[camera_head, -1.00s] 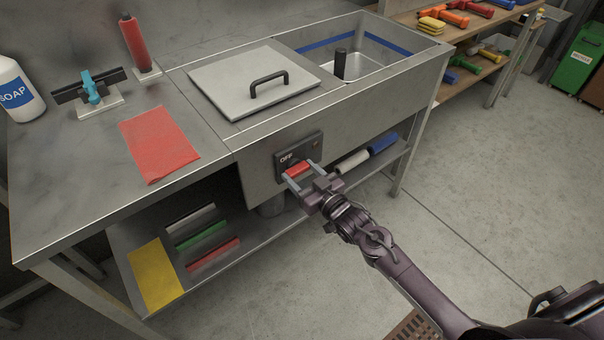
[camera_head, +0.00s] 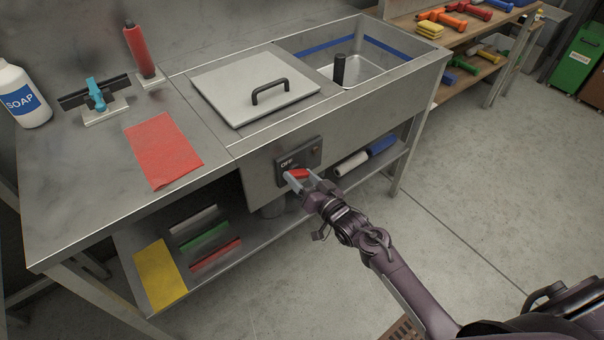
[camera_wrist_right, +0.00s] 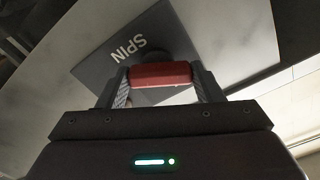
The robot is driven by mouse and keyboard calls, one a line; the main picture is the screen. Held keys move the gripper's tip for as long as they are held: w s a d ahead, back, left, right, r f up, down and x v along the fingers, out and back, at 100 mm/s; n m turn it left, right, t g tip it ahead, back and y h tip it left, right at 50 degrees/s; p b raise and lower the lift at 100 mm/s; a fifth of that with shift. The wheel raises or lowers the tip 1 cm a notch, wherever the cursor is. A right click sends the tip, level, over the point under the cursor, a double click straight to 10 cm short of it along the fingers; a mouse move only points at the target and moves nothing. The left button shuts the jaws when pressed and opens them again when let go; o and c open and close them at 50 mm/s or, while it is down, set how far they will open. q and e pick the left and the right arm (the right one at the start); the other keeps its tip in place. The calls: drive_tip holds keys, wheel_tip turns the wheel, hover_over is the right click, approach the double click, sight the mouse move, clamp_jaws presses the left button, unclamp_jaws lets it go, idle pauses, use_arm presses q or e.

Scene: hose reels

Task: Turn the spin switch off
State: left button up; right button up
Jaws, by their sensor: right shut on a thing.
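The spin switch is a dark plate (camera_head: 312,157) on the front panel of the steel unit, below the square lid. "OFF" shows at its upper left and a small reddish light at its right. Its red handle (camera_head: 298,174) lies roughly level in the head view. My right gripper (camera_head: 304,178) is at the plate with a finger at each end of the handle. In the right wrist view the red handle (camera_wrist_right: 160,75) sits between both fingertips, beside the word "SPIN" on the grey plate (camera_wrist_right: 110,68). My left gripper is in neither view.
The steel table (camera_head: 80,190) holds a soap bottle (camera_head: 22,95), a red cloth (camera_head: 162,150) and a lid (camera_head: 250,90) with a black handle. A lower shelf runs beneath, with a white roll (camera_head: 351,164) and a blue roll (camera_head: 382,145) near my gripper. The floor at right is clear.

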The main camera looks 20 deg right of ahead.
drive_tip(key=shift+r+m+p, duration=0.2)
drive_tip(key=shift+m+p, duration=0.3)
drive_tip(key=shift+m, duration=1)
drive_tip(key=m+p, duration=0.3)
drive_tip(key=m, duration=0.2)
drive_tip(key=shift+d, duration=0.1)
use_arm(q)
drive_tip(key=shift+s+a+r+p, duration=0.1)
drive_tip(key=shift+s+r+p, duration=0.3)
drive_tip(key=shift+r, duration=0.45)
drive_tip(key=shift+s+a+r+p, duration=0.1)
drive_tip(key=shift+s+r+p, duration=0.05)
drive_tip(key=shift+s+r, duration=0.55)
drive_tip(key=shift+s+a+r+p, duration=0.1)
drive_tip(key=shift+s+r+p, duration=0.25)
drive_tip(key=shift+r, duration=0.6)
use_arm(e)
drive_tip(key=shift+f+m, duration=0.1)
drive_tip(key=shift+m, duration=2.1)
drive_tip(key=o, duration=1)
drive_tip(key=shift+s+d, duration=0.1)
